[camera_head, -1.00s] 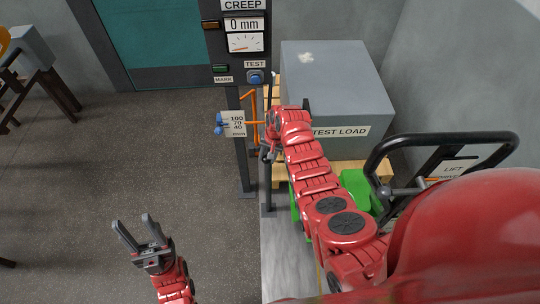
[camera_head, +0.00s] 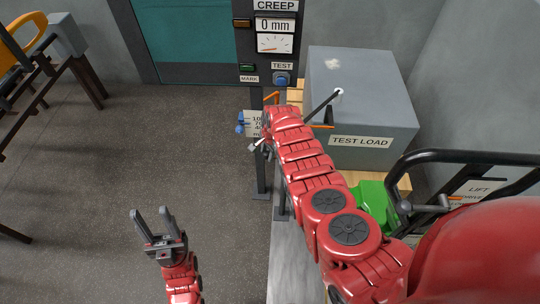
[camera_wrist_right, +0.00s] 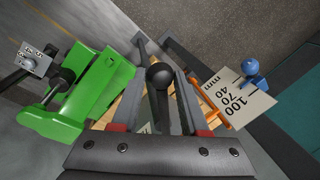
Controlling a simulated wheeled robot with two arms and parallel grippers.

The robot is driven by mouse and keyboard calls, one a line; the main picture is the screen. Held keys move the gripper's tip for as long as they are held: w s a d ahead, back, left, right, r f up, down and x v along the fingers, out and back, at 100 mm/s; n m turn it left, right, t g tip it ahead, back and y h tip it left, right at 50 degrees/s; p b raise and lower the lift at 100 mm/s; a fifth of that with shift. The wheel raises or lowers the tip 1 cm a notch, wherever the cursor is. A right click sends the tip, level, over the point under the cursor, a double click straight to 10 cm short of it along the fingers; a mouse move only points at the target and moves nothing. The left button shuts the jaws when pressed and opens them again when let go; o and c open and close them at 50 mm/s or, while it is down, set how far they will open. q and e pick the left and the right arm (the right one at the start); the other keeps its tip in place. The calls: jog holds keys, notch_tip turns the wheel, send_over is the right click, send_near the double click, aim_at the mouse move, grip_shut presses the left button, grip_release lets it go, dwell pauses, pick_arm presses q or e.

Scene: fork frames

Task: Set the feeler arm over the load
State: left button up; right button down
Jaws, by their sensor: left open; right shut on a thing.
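The grey test load (camera_head: 365,95) sits on a wooden pallet (camera_head: 395,178). The feeler arm (camera_head: 320,106), a thin dark rod with a pale tip, reaches from behind my right arm across the load's top face in the head view; I cannot tell whether it touches. My right gripper (camera_wrist_right: 165,75) is shut on a dark ball knob (camera_wrist_right: 160,76), seen in the right wrist view. In the head view my right arm hides the knob. My left gripper (camera_head: 151,212) is open and empty, low over the floor at left.
The creep panel (camera_head: 270,45) reads 0 mm, with a blue test button (camera_head: 282,79) below. A scale plate (camera_head: 252,124) with a blue knob is beside my right wrist. A green part (camera_head: 375,205) and a black lift handle (camera_head: 455,156) are at right.

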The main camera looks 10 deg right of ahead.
jog(key=shift+w+a+r, duration=0.15)
jog(key=shift+w, duration=0.1)
dwell(0.5)
jog(key=c, duration=0.8)
grip_release()
jog(key=o, duration=0.4)
jog(key=shift+c, duration=0.2)
